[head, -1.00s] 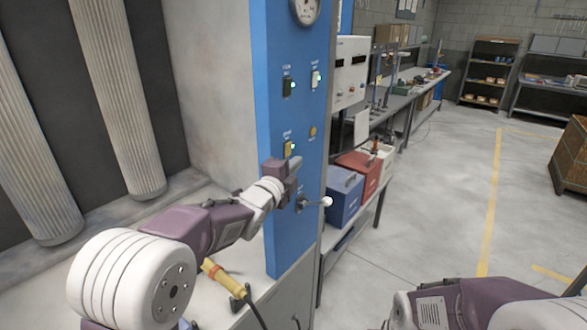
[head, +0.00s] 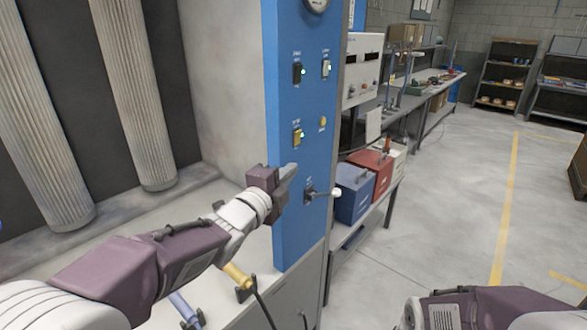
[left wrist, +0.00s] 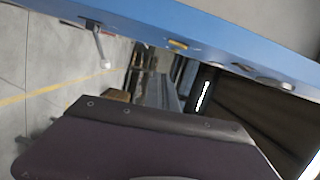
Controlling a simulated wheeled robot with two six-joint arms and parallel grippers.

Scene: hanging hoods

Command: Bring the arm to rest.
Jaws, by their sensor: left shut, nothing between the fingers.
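My left arm comes in from the left in the head view. Its gripper (head: 288,172) is shut and empty, in front of the blue panel (head: 300,105), just left of and above the white-knobbed lever (head: 322,194). I cannot tell whether it touches the panel. The left wrist view shows my purple gripper body, with the blue panel (left wrist: 200,38) across the top and the lever (left wrist: 100,45) at upper left. My right arm shows at the bottom right of the head view; its gripper is out of view.
A yellow-handled tool (head: 237,275) is below my left arm. Blue (head: 354,193) and red (head: 371,172) boxes stand on a bench beyond the panel. The floor at right is open.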

